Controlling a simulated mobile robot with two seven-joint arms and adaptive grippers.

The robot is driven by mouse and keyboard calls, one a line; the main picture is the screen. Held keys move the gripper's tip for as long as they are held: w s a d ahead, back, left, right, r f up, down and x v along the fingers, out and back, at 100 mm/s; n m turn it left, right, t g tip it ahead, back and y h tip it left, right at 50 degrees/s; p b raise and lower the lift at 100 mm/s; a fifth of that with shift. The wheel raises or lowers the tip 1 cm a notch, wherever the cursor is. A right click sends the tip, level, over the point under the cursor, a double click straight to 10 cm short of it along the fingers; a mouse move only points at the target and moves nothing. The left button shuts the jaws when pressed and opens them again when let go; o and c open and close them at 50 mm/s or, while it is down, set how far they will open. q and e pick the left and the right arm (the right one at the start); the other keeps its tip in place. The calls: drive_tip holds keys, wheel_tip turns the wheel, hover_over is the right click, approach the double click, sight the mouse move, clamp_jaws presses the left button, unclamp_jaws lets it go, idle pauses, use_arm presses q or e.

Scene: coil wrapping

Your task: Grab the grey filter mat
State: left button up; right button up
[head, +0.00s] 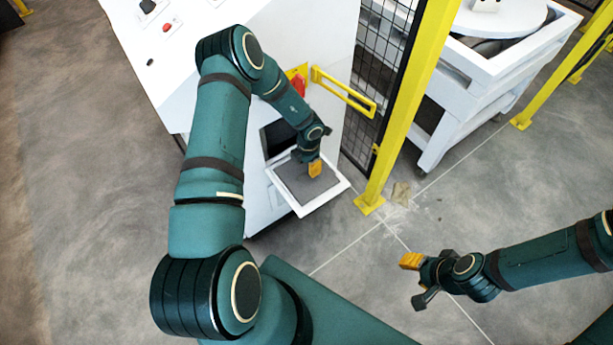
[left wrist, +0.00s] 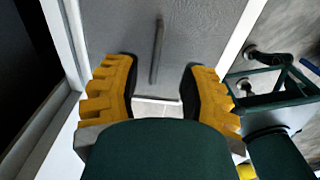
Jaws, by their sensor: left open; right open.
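The grey filter mat (head: 300,187) lies flat in a white-framed tray (head: 335,190) that sticks out from the low front of a white cabinet. My left gripper (head: 315,168) is over the mat, its yellow fingertips apart. In the left wrist view, the mat (left wrist: 200,30) fills the space beyond the fingers, and a thin raised grey strip (left wrist: 157,50) on it lies ahead of the gap between them. Nothing is between these fingers. Whether they touch the mat is unclear. My right gripper (head: 418,280) is open and empty above the floor, away from the tray.
A yellow post (head: 410,110) with black mesh stands close to the tray's right. A white cart (head: 470,100) is farther right. The floor around my right gripper is clear.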

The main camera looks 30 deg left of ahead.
sight(306, 171)
use_arm(q)
drive_tip(key=f, duration=0.3)
drive_tip(key=f+b, duration=0.1)
drive_tip(key=shift+a+f, duration=0.15)
drive_tip(key=shift+a, duration=0.15)
clamp_jaws()
